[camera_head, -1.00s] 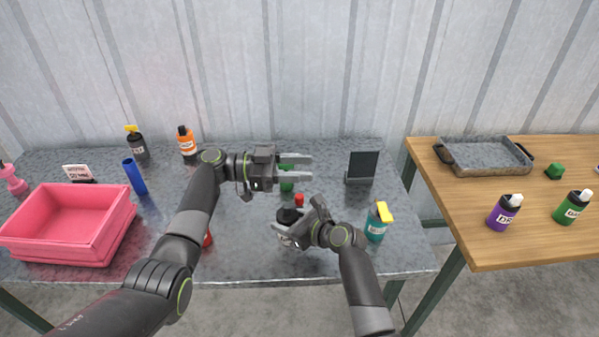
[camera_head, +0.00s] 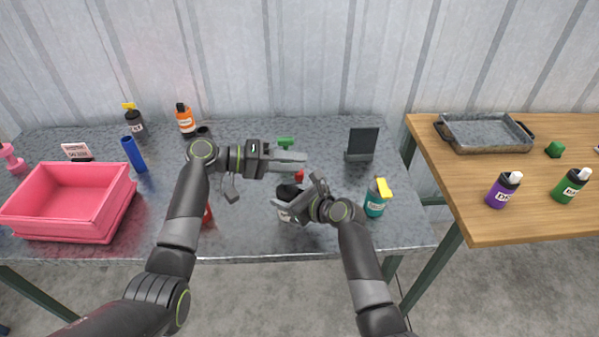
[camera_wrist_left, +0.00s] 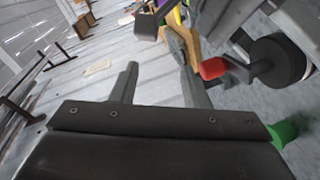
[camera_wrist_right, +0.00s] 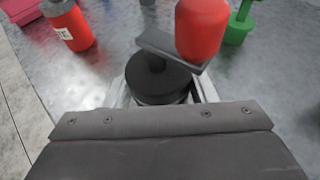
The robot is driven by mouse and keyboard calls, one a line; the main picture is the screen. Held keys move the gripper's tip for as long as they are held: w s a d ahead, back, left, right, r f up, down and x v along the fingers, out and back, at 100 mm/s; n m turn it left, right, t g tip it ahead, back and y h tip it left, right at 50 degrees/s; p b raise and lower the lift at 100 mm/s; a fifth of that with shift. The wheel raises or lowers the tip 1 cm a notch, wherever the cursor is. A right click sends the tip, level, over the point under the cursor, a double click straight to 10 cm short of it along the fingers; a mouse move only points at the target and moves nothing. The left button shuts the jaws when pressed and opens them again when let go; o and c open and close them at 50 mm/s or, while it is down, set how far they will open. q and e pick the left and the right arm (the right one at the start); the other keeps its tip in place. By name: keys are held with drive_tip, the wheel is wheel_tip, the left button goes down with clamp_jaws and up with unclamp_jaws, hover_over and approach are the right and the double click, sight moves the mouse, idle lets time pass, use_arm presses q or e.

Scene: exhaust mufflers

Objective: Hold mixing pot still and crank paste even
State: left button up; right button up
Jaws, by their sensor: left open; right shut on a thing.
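The mixing pot (camera_wrist_right: 150,98) has a black lid, a flat grey crank arm (camera_wrist_right: 160,45) and an upright red knob (camera_wrist_right: 203,28). In the head view the red knob (camera_head: 299,176) shows just below my left gripper's fingers, and my right gripper hides much of the pot. My right gripper (camera_head: 295,201) is shut on the pot, one finger on each side in the right wrist view. My left gripper (camera_head: 304,162) is open and empty. In the left wrist view the red knob (camera_wrist_left: 212,68) lies beside the right-hand finger, not between the fingers.
A green object (camera_head: 285,142) stands behind the pot, and a teal bottle (camera_head: 375,200) with a yellow cap stands to its right. A red bottle (camera_wrist_right: 70,25) stands left of it. A dark panel (camera_head: 362,142) stands behind right, a pink bin (camera_head: 70,195) far left.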

use_arm(q)
drive_tip(key=a+n+t, duration=0.1)
drive_tip(key=n, duration=0.4)
drive_tip(key=n+t+y, duration=0.4)
drive_tip(key=n+t, duration=0.1)
drive_tip(key=n, duration=1.8)
approach(296, 174)
drive_tip(key=x, duration=1.1)
drive_tip(key=shift+w+d, duration=0.1)
clamp_jaws()
